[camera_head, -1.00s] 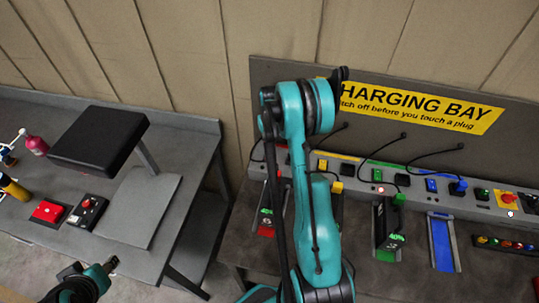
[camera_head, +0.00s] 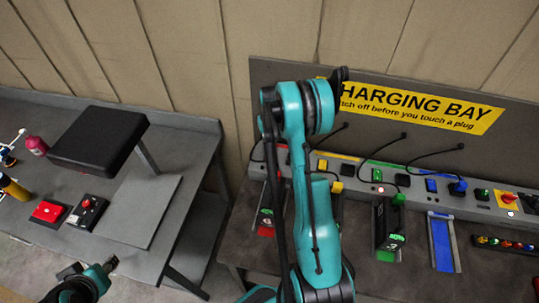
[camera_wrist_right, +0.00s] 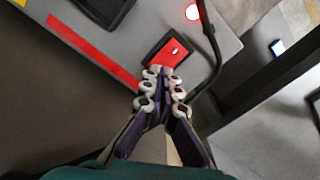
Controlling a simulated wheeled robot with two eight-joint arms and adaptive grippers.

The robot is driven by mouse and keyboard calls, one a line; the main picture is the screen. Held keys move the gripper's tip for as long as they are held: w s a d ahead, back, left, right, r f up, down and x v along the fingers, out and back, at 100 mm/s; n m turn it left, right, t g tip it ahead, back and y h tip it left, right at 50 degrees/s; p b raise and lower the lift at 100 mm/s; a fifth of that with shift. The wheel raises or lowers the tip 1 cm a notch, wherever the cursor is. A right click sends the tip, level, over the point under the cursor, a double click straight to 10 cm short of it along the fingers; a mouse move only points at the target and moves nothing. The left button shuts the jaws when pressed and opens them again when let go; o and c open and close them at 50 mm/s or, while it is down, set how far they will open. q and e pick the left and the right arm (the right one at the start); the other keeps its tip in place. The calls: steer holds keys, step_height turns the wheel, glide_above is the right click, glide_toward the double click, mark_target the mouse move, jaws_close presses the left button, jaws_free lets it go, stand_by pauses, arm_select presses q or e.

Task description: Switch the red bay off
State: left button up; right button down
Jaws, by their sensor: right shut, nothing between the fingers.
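The red rocker switch (camera_wrist_right: 167,54) sits in a dark frame on the grey charging rail in the right wrist view. My right gripper (camera_wrist_right: 163,72) is shut and empty, its fingertips right at the switch's near edge; I cannot tell whether they touch or press it. A round red light (camera_wrist_right: 193,12) glows on the rail beyond the switch. A red stripe (camera_wrist_right: 95,50) runs along the rail to the left. In the head view my right arm hides the red bay's switch and my right gripper; a little red (camera_head: 266,231) shows at the bay's slot.
A black cable (camera_wrist_right: 213,50) curves close to the right of the gripper. Yellow, green and blue bays continue rightward along the rail, with a red knob (camera_head: 508,197) at the right. A side table (camera_head: 190,150) on the left holds several items.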

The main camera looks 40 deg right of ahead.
mark_target(270, 152)
steer(key=shift+f+b, duration=0.9)
steer(key=shift+f, duration=0.15)
steer(key=shift+r, duration=0.15)
stand_by(0.3)
steer(key=shift+r+p, duration=1.7)
steer(key=shift+r, duration=1.75)
